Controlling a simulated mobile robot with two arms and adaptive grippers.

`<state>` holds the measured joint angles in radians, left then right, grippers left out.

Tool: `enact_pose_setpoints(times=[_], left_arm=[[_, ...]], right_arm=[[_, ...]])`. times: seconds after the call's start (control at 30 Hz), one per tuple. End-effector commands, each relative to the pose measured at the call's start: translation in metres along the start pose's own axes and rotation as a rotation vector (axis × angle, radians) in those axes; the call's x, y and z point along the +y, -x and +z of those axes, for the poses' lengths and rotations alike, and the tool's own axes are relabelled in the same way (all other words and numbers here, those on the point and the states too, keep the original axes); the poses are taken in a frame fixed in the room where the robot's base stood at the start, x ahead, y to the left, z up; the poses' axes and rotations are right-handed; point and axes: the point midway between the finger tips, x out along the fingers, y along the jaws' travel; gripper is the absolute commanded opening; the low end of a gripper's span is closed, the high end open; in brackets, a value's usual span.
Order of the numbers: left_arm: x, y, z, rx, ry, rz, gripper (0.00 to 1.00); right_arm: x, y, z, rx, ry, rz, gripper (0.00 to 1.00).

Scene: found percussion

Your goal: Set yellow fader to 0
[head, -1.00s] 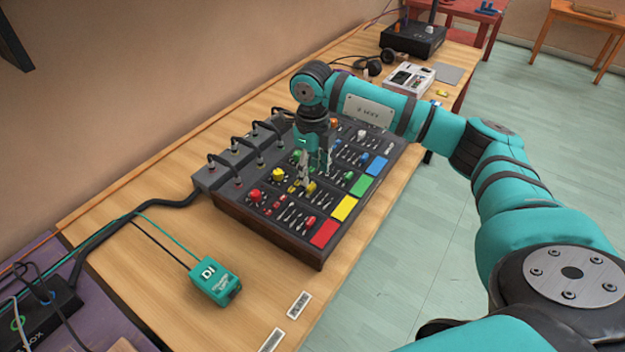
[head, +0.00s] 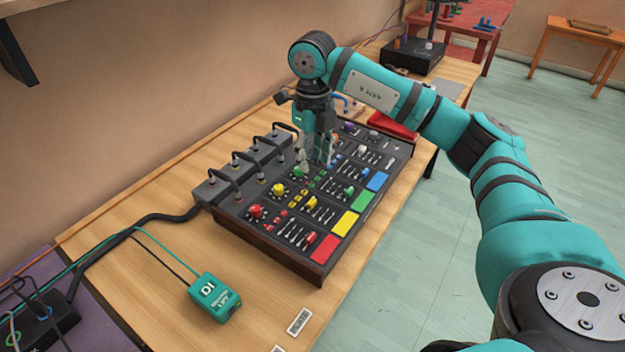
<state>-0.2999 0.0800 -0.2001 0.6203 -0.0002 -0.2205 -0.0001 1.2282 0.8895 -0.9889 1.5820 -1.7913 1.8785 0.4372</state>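The mixer (head: 270,243) lies on the wooden table, with rows of red, yellow, green and blue controls. The yellow fader cap (head: 311,202) sits in the yellow row, between the yellow knob (head: 278,189) and the yellow pad (head: 345,223). Its slot is too small to read a value. My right gripper (head: 314,167) points down over the mixer, beyond the yellow cap and near the green row. Its fingers look apart, with nothing seen between them. Whether the tips touch the panel is unclear. My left gripper is out of view.
Cables plug into the mixer's left edge. A teal DI box (head: 215,297) stands on the table at the front. A red object (head: 392,126) lies behind the mixer, and a black box (head: 412,55) stands at the far end. Bare table (head: 165,255) shows at front left.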

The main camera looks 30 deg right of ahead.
Motion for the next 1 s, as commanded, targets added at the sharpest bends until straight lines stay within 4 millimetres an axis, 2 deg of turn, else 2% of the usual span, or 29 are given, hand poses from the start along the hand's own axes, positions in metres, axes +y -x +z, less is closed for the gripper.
enact_pose_setpoints(times=[0.3, 0.43, 0.53, 0.67, 0.87, 1.0], left_arm=[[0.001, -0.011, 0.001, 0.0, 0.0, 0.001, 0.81], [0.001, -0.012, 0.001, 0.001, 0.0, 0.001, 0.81], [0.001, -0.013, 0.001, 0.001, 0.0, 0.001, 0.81], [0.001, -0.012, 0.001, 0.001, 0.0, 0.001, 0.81], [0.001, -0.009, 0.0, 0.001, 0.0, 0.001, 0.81], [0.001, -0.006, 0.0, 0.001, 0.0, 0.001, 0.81]], right_arm=[[0.001, 0.032, 0.003, -0.003, -0.924, 0.002, 0.36], [0.001, 0.041, 0.002, -0.001, -1.186, 0.002, 0.36], [0.001, 0.045, 0.002, -0.001, -1.296, 0.002, 0.36], [0.001, 0.041, 0.002, 0.001, -1.34, 0.0, 0.36], [0.0, 0.01, 0.001, 0.004, -1.339, -0.003, 0.36], [0.001, -0.021, 0.001, 0.005, -1.338, -0.003, 0.36]])
